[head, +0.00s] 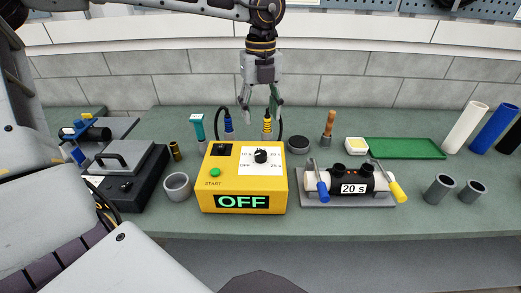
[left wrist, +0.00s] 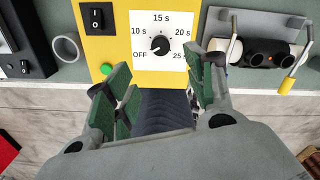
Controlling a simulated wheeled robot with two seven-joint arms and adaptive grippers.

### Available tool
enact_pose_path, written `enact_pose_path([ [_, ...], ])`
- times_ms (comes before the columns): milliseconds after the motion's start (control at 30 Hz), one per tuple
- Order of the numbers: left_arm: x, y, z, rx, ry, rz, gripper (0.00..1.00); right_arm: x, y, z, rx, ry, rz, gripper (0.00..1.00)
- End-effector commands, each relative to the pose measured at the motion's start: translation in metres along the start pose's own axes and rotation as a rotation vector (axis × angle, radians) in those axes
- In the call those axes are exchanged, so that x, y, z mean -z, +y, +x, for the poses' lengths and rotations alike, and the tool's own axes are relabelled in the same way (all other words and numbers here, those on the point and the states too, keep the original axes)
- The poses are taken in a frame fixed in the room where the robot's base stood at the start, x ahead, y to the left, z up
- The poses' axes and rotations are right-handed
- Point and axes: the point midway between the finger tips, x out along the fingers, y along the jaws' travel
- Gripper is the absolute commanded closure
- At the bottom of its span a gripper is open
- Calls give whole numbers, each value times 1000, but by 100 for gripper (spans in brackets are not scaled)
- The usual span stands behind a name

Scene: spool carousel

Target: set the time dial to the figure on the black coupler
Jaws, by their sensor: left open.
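The yellow control box (head: 220,180) stands at the front middle of the table, and its display reads OFF. Its black time dial (head: 260,156) sits on a white scale plate; in the left wrist view the dial (left wrist: 160,44) is ringed by OFF, 10 s, 15 s, 20 s and 25 s, and its pointer appears turned towards OFF. The black coupler (head: 352,178) lies on a clamp stand to the right, with a label reading 20 s. My left gripper (head: 261,104) is open and empty, pointing down above the box, apart from the dial. My right gripper is out of view.
A green START button (head: 215,172) and a black switch (head: 221,149) are on the box. Blue and yellow plugs with cables stand behind it. A grey cup (head: 177,186) and a black-grey press (head: 126,170) are left. A green tray (head: 405,148) and tubes are right.

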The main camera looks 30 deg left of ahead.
Motion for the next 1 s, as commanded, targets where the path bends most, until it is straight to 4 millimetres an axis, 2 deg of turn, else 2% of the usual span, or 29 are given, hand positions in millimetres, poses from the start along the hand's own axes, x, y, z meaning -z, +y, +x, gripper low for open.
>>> enact_pose_path([
  [267,0,0,3,1,1,0,45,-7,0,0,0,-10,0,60],
  [467,0,0,16,0,1,-1,45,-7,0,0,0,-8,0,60],
  [1000,1,0,84,0,4,0,45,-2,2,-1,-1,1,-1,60],
])
